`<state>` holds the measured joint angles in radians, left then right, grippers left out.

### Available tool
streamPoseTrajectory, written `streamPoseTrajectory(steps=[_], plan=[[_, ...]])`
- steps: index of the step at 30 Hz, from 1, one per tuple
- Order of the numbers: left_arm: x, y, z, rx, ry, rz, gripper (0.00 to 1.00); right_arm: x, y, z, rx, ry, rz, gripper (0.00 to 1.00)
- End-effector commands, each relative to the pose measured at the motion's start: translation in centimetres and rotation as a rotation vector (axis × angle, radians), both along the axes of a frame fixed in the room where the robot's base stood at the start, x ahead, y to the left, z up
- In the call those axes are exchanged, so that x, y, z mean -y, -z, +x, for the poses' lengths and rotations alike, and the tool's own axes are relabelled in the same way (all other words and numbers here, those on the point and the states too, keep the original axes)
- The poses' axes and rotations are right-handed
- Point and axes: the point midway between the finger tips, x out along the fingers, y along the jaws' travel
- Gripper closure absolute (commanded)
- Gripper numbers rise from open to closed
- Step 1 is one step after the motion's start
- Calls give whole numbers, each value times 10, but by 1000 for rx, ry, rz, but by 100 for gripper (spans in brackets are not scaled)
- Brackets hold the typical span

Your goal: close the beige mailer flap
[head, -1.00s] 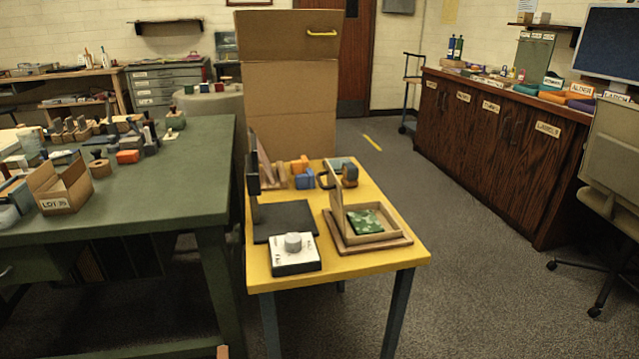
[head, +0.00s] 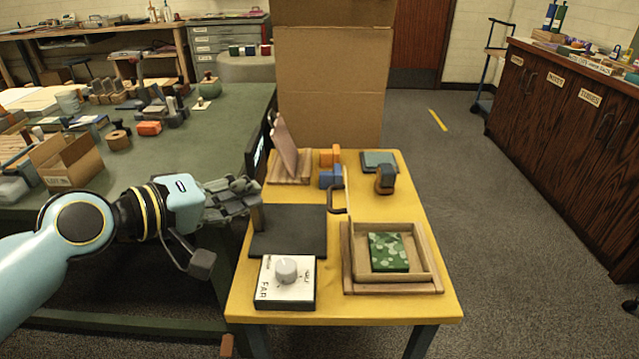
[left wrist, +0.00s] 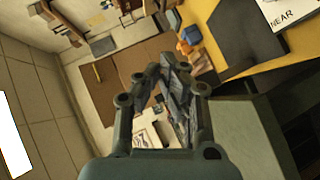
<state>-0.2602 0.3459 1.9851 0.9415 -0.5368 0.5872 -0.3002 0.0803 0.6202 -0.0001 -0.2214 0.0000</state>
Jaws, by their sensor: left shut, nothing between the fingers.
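The beige mailer (head: 428,262) is a shallow open box on a wooden base on the yellow table, with a green patterned packet (head: 388,252) inside. Its flap (head: 347,222) stands upright on the box's left side, seen nearly edge-on. A dark handle (head: 331,205) sticks out from the flap to the left. My left gripper (head: 256,190) is shut and empty over the table's left edge, left of the flap and apart from it, beside the dark stand. In the left wrist view its fingers (left wrist: 166,72) show with nothing between them; I cannot make out the mailer there. My right gripper is not in view.
A white dial box (head: 270,297) is in front. Blue and orange blocks (head: 330,157) and a pink panel (head: 284,145) stand behind. The green table is left.

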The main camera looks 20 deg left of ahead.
Motion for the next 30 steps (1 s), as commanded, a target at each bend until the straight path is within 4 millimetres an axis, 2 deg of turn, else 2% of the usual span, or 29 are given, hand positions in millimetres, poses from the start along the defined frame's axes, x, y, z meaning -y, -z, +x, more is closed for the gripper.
streamPoseTrajectory(steps=[6, 15, 21, 30], plan=[[16, 11, 32, 3, -4, -7, 100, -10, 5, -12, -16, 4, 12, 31], [43, 32, 84, 0, -2, -6, 100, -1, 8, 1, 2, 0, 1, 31], [67, 45, 89, 0, -2, -4, 100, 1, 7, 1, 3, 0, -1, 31], [74, 49, 91, 1, -2, 0, 100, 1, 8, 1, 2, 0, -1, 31]])
